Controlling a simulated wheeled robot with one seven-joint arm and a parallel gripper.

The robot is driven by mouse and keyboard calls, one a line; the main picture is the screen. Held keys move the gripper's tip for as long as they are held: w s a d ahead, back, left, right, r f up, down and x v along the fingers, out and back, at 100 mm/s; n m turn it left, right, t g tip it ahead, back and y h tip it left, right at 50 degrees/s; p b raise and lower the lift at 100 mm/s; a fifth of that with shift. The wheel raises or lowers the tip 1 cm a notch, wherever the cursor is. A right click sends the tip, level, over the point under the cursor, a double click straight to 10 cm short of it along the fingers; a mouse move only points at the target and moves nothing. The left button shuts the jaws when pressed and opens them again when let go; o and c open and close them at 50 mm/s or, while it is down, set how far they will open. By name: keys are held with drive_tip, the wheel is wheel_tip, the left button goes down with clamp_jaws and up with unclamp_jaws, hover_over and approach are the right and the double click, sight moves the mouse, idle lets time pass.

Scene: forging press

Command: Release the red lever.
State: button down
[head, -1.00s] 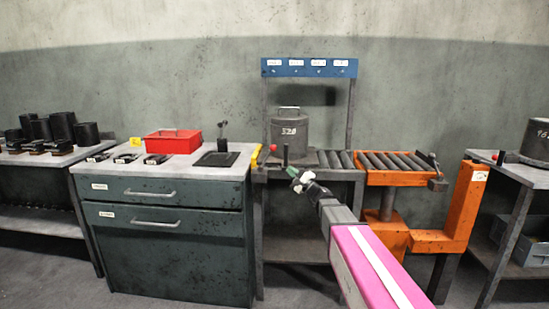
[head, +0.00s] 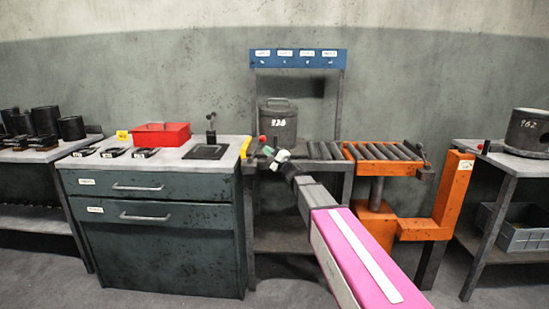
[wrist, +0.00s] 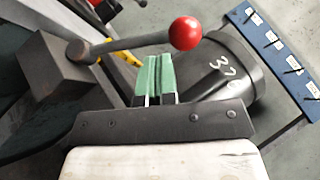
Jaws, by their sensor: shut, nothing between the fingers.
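The red lever shows in the wrist view as a grey rod (wrist: 130,42) ending in a red ball knob (wrist: 185,33). Its other end meets a grey block (wrist: 55,62) at the left. In the head view the small red knob (head: 262,139) is at the left front of the roller bench. My gripper (wrist: 154,62) has its green fingertips together, with nothing held. They are close beside the rod, left of the knob in the wrist view; I cannot tell whether they touch it. My gripper (head: 267,151) also shows just below the knob in the head view.
A dark numbered cylinder (head: 278,122) stands behind the lever, under a blue label rail (head: 298,58). Orange-framed rollers (head: 385,152) are to the right. The drawer cabinet (head: 150,235) on the left carries a red box (head: 160,135) and a black joystick (head: 211,130).

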sight(253, 155)
drive_tip(key=shift+x, duration=0.8)
drive_tip(key=shift+a+r, duration=0.45)
drive_tip(key=shift+r, duration=0.05)
idle(0.4)
drive_tip(key=shift+a+r+n+g+h, duration=0.25)
drive_tip(key=shift+n+g+h, duration=0.1)
drive_tip(key=shift+n+g, duration=0.3)
drive_tip(key=shift+a+r+n+g+h, duration=0.25)
drive_tip(key=shift+n+g+h, duration=0.1)
drive_tip(key=shift+n+g, duration=0.25)
drive_tip(key=a+n+g+h, duration=0.1)
drive_tip(key=a+r+n+h, duration=0.1)
drive_tip(key=a+n+g+h, duration=0.1)
drive_tip(key=a, duration=0.1)
drive_tip(key=shift+w+r+g, duration=0.15)
drive_tip(key=shift+r+g, duration=0.1)
drive_tip(key=shift+g, duration=0.1)
drive_tip(key=shift+a+n+g+h, duration=0.5)
drive_tip(key=shift+a+n+h, duration=0.05)
drive_tip(key=shift+a+h, duration=0.55)
drive_tip(key=shift+a+f, duration=0.15)
drive_tip(key=shift+a, duration=0.4)
drive_tip(key=shift+a, duration=0.15)
